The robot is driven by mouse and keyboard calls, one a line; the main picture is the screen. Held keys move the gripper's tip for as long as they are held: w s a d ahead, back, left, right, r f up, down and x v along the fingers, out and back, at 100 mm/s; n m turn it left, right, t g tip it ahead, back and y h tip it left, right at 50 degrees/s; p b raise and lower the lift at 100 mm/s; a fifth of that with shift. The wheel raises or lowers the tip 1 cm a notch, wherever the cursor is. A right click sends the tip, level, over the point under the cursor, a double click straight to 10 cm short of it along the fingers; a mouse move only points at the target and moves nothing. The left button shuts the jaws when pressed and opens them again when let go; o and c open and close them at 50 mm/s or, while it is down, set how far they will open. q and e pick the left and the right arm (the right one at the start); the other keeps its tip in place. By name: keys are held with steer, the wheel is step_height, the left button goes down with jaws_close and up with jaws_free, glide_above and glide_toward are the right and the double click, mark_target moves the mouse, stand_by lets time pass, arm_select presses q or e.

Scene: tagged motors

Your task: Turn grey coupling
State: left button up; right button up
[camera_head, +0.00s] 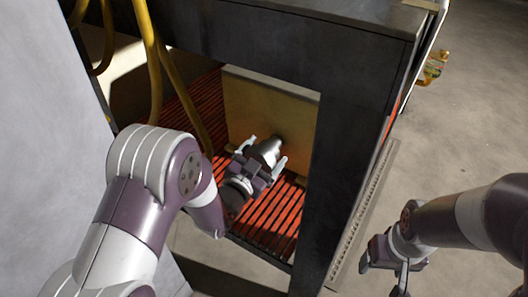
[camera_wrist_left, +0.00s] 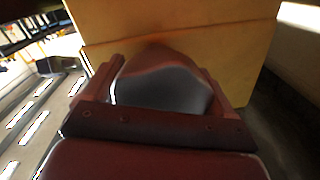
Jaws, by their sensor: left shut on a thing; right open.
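The grey coupling (camera_head: 265,151) sticks out from the front of a tan block inside a dark frame. It also shows in the left wrist view (camera_wrist_left: 165,88), between the two fingers. My left gripper (camera_head: 264,158) reaches into the frame and is shut on the coupling, one finger on each side. My right gripper (camera_head: 385,275) is open and empty, outside the frame at the lower right.
The tan block (camera_head: 255,100) stands on a red slatted floor (camera_head: 270,225). A dark frame post (camera_head: 320,180) rises right of my left gripper. Yellow hoses (camera_head: 157,60) hang at the upper left. Bare concrete floor (camera_head: 470,110) lies at the right.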

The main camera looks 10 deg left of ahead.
arm_select(q)
steer(key=n+p, duration=0.3)
steer(key=n, duration=0.1)
steer(key=shift+r, duration=0.1)
steer(key=n+p, duration=0.3)
steer(key=n, duration=0.1)
steer(key=shift+n+g, duration=0.3)
steer(key=shift+n, duration=0.1)
steer(key=n+p, duration=0.2)
steer(key=n, duration=0.1)
steer(key=n+h+p, duration=0.1)
steer(key=n+p, duration=0.2)
steer(key=n, duration=0.1)
steer(key=shift+s+n+g, duration=0.1)
steer(key=shift+n+g, duration=0.2)
steer(key=n+p, duration=0.3)
steer(key=n, duration=0.1)
steer(key=n+p, duration=0.2)
steer(key=n, duration=0.2)
steer(key=shift+d+n+h+p, duration=0.1)
steer(key=shift+n+h+p, duration=0.2)
steer(key=n+p, duration=0.2)
steer(key=n, duration=0.2)
steer(key=shift+f+n+p, duration=0.2)
steer(key=shift+n+p, duration=0.35)
steer(key=shift+n, duration=1.55)
